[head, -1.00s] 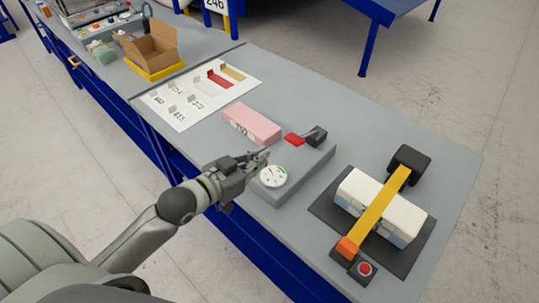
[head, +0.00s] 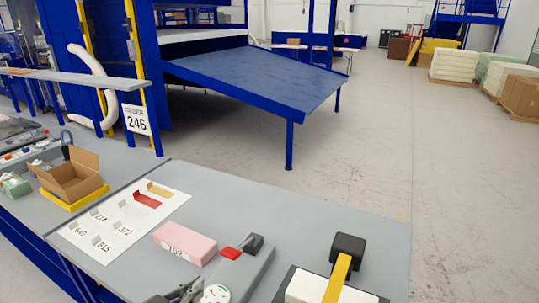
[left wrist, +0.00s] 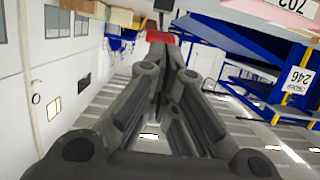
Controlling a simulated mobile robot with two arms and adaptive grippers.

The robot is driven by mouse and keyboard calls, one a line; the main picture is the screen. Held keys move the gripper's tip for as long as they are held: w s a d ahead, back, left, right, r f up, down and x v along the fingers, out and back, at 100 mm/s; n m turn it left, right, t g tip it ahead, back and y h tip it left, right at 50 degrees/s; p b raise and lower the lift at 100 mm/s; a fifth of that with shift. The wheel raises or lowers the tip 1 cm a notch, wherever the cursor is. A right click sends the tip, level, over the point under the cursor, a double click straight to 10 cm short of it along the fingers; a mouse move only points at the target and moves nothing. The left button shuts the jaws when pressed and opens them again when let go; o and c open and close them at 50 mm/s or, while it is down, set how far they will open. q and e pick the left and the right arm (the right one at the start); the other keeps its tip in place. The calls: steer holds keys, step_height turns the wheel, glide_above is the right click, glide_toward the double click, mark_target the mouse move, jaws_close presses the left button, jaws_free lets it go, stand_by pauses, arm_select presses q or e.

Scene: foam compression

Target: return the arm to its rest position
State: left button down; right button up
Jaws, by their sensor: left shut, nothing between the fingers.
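My left gripper (head: 187,291) shows at the bottom edge of the head view, just left of the round white gauge (head: 216,294). Its fingers are together with nothing between them. In the left wrist view the closed fingers (left wrist: 164,65) fill the middle, pointing up the picture. Most of my left arm is below the head view's edge. My right gripper is in neither view.
A pink foam block (head: 185,244) labelled 199 lies near the gauge's grey base. A red part (head: 231,253) sits on that base. A strapped white block (head: 305,287) is at lower right. A marked white sheet (head: 110,235) and open carton (head: 72,178) are at left.

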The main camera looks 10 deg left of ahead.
arm_select(q)
steer(key=s+d+f+n+g+y, duration=0.1)
steer(key=s+f+g+y, duration=0.1)
steer(key=s+f+g, duration=0.6)
steer(key=s+f+n+g+y, duration=0.1)
steer(key=s+f+g+y, duration=0.2)
steer(key=s+f, duration=0.65)
steer(key=s+f+b, duration=0.1)
steer(key=s+f, duration=0.1)
steer(key=f, duration=1)
steer(key=s+f+b, duration=0.2)
steer(key=f, duration=1)
steer(key=s+a+f+g+b, duration=0.2)
steer(key=s+a+f, duration=0.1)
steer(key=s+f, duration=1.4)
step_height(320, 180, down, 3)
steer(key=shift+r, duration=0.1)
